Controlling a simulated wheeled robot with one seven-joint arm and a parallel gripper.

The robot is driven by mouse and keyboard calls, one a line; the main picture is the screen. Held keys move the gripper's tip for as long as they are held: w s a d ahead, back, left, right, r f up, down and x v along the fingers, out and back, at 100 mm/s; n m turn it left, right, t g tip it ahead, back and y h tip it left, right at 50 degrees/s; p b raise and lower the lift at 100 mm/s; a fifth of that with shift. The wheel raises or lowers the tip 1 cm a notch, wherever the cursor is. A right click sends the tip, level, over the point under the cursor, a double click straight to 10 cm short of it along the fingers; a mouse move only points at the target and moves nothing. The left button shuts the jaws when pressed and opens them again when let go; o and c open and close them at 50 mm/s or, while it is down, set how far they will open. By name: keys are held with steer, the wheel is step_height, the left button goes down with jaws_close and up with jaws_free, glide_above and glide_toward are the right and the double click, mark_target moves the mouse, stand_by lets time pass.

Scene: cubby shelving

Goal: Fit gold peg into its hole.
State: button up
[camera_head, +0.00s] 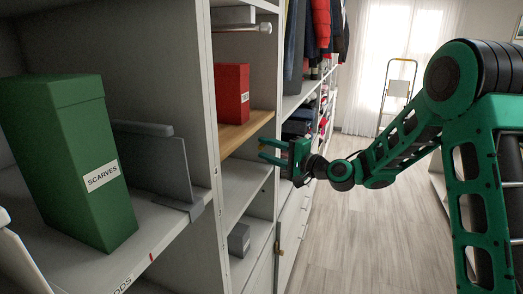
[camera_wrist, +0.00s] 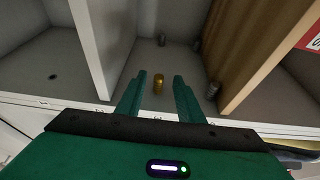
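In the head view my gripper (camera_head: 262,149) is open and reaches left into a shelf bay; the peg cannot be made out there. A small dark spot (camera_wrist: 53,76) marks the grey surface in the left compartment; I cannot tell whether it is the hole.
Several dark grey pegs, one at the right (camera_wrist: 212,90), stand in the same compartment. A white divider (camera_wrist: 96,45) is at left and a brown panel (camera_wrist: 243,60) at right. A red box (camera_head: 232,93) and green SCARVES box (camera_head: 75,160) stand on shelves. The floor (camera_head: 345,235) is clear.

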steer(key=v, duration=0.8)
steer(key=s+d+f+n+g+h, duration=0.3)
steer(key=s+d+f+h, duration=0.2)
steer(key=s+d, duration=0.45)
steer(key=s+d+f+n+g+h, duration=0.25)
steer(key=s+d+f+h, duration=0.25)
steer(key=s+d, duration=0.4)
steer(key=s+d+m+g+h, duration=0.1)
steer(key=s+d, duration=0.3)
steer(key=s, duration=0.4)
steer(key=s+d+m+g+h, duration=0.1)
steer(key=s+d+g, duration=0.2)
steer(key=s+d, duration=0.2)
steer(key=s+d+m+g+h, duration=0.1)
steer(key=s+d, duration=0.4)
steer(key=s, duration=0.6)
steer(key=shift+s+r+m+g, duration=0.35)
steer(key=shift+r+g, duration=0.1)
steer(key=shift+g, duration=0.3)
